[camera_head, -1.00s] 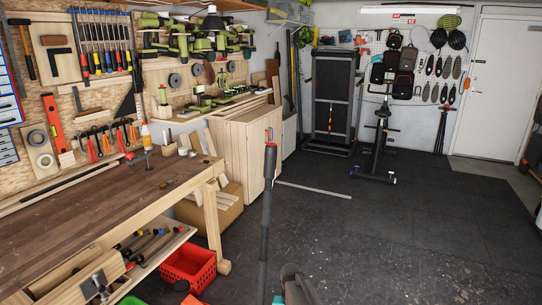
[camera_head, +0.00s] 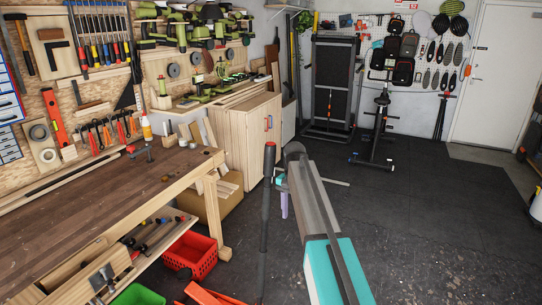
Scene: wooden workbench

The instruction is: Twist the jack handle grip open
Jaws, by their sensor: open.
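The jack handle (camera_head: 265,225) is a dark upright pole, leaning slightly, in the middle of the view. Its grip (camera_head: 268,160) is the thicker dark top end, with a little red at the tip. An orange-red part (camera_head: 212,297) near the floor at the bottom edge looks like the jack body. My gripper (camera_head: 283,200) is just right of the handle, below the level of the grip's top. It is small and partly hidden behind my grey and teal arm. It is open and appears apart from the handle; the depth between them is hard to tell.
A wooden workbench (camera_head: 100,205) with tools fills the left side. A red crate (camera_head: 190,254) and a green bin (camera_head: 137,295) stand on the floor below it. A wooden cabinet (camera_head: 246,135) is behind the handle. The dark floor (camera_head: 440,220) to the right is clear.

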